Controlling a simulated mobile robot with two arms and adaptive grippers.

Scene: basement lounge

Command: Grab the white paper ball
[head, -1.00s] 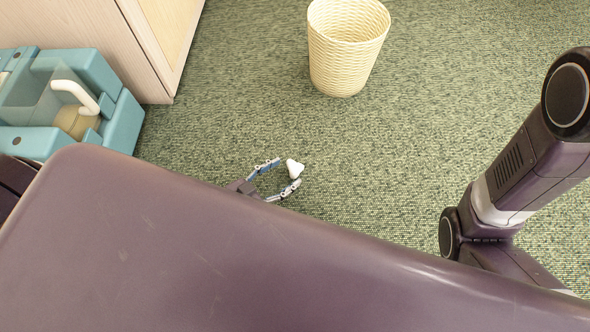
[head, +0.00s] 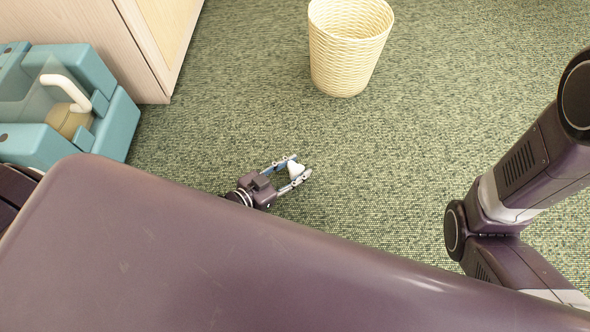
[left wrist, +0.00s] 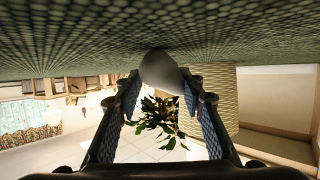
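The white paper ball (head: 295,169) lies low over the green carpet, between the fingertips of my left gripper (head: 300,166). In the left wrist view the ball (left wrist: 161,72) sits between the ends of the two fingers, which lean in on both sides and seem to touch it. My left gripper looks shut on the ball. I cannot tell whether the ball still rests on the carpet. My right arm shows at the right of the head view, but its gripper is out of view.
A cream woven basket (head: 347,60) stands on the carpet beyond the ball; it also shows in the left wrist view (left wrist: 222,85). A teal case (head: 112,125) and a pale wooden cabinet (head: 100,35) are at the left. The carpet between is clear.

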